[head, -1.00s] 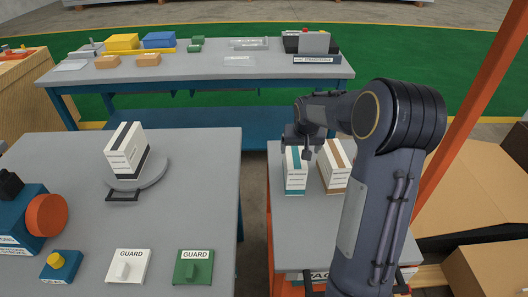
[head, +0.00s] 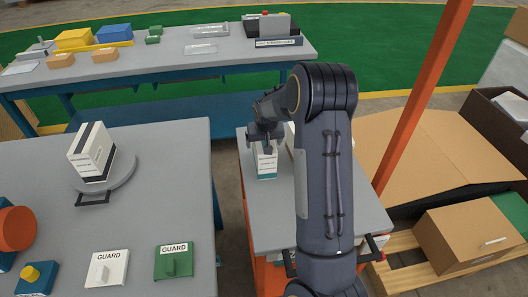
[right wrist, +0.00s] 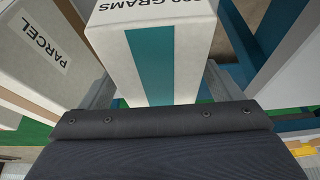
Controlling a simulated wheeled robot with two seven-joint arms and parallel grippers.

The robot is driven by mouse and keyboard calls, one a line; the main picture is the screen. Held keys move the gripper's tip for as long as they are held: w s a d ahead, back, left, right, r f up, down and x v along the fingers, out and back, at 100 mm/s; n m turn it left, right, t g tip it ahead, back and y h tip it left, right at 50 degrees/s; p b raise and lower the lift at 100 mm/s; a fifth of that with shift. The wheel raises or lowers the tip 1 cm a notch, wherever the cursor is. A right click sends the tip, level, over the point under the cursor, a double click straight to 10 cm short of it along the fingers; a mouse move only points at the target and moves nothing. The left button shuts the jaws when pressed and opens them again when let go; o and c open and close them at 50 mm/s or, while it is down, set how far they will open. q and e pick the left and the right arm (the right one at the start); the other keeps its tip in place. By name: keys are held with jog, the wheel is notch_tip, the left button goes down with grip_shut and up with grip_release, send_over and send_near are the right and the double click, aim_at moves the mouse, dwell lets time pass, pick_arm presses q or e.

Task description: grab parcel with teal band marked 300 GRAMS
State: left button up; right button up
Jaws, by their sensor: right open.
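The white parcel with the teal band (head: 266,163) stands upright on the small grey table at the right in the head view. In the right wrist view its teal-banded face (right wrist: 150,62) fills the middle, with the upside-down lettering "GRAMS" and a cut-off number on its top. My right gripper (head: 266,140) is at the top of this parcel. In the wrist view my open right fingers (right wrist: 158,88) lie on either side of the parcel, and I cannot tell whether they touch it. My left gripper is not in view.
A second parcel (right wrist: 40,50), labelled PARCEL, stands close to the left in the wrist view; my arm mostly hides it in the head view. Another parcel (head: 90,152) stands on a round grey plate on the left table. An orange post (head: 425,95) rises at the right.

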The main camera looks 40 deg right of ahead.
jog(key=shift+f+b, duration=0.25)
jog(key=shift+b, duration=0.05)
jog(key=shift+c, duration=0.2)
jog(key=c, duration=1.2)
